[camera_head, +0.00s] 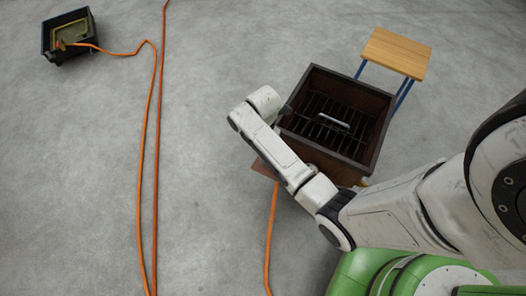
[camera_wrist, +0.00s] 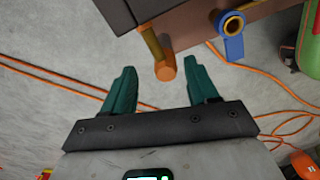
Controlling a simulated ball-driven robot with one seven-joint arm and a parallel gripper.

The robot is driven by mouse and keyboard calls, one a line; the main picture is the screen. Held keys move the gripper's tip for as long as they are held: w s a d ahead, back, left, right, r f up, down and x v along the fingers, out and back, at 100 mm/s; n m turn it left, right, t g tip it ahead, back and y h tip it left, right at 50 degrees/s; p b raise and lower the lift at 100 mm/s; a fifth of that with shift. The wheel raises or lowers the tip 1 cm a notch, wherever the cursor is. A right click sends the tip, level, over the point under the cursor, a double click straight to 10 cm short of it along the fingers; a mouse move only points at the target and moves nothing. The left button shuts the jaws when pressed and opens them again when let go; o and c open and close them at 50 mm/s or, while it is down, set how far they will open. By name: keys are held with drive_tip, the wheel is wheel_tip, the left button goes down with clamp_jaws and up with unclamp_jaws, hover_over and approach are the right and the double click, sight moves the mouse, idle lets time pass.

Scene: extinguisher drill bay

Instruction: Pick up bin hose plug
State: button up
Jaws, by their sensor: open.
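In the wrist view, an orange-brown round plug (camera_wrist: 166,70) sits at the end of a short brass-coloured pipe (camera_wrist: 154,43) on the side of the dark bin. I take it to be the bin hose plug. My gripper (camera_wrist: 162,79) is open, with one teal finger on each side of the plug's end. Gaps show between the plug and both fingers, and I cannot tell the depth between them. In the head view, the dark bin (camera_head: 316,76) stands right of my wrist. My gripper and the plug are hidden there.
Orange hoses (camera_wrist: 55,75) lie on the concrete floor. A wooden-topped stand (camera_head: 397,52) is behind the bin. A black crate (camera_head: 57,51) is far left. The middle floor is mostly clear.

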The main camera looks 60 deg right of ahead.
drive_tip(key=f, duration=0.1)
drive_tip(key=f+b, duration=0.1)
drive_tip(key=f, duration=0.2)
drive_tip(key=shift+s+a+f, duration=0.25)
drive_tip(key=shift+a+f, duration=0.1)
drive_tip(key=shift+a, duration=0.05)
drive_tip(key=shift+c, duration=0.4)
clamp_jaws()
